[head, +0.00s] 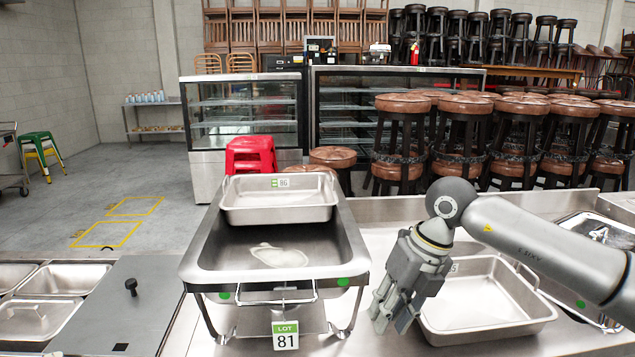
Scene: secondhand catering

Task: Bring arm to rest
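My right arm comes in from the right over the steel counter. My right gripper (391,312) points down between the chafing dish frame (208,270) and a steel roasting pan (480,305). It overlaps the left edge of the pan in the picture; I cannot tell if it touches. No object shows in its fingers, and their spread is unclear from this angle. My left arm and gripper are not in view.
A shallow steel pan (280,203) tagged 86 rests on the back of the chafing dish. A lot 81 card (285,335) stands in front. Another tray (600,232) is at the right. Stools (465,125) stand behind.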

